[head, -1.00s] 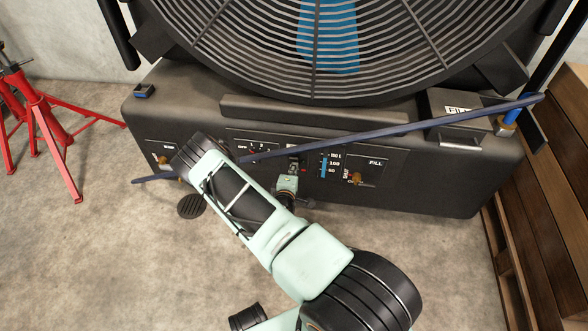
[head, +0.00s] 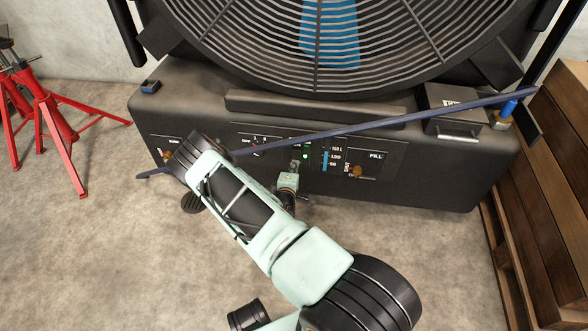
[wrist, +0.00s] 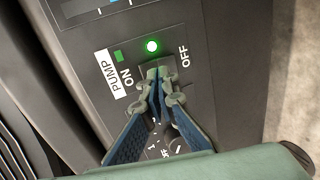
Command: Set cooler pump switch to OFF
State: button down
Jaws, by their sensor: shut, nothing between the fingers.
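The pump panel shows in the wrist view, with a white PUMP label (wrist: 110,75), an ON mark (wrist: 127,77) to the left and an OFF mark (wrist: 185,57) to the right. A round green light (wrist: 152,46) glows above and between them; it also shows in the head view (head: 305,155). My gripper (wrist: 158,74) is shut and empty, its tips at the switch's place between ON and OFF. The tips cover the switch, so its position and any contact are hidden. In the head view my gripper (head: 295,165) is in front of the dark front panel.
A dial (wrist: 184,152) lies partly behind my fingers. A FILL panel (head: 375,157) with a brass valve (head: 356,171) is to the right. A long dark bar (head: 400,121) slants across the housing. Red stands (head: 52,125) are left, wooden boards (head: 540,170) right.

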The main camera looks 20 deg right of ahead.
jog(key=p+v, duration=0.2)
jog(key=v, duration=0.8)
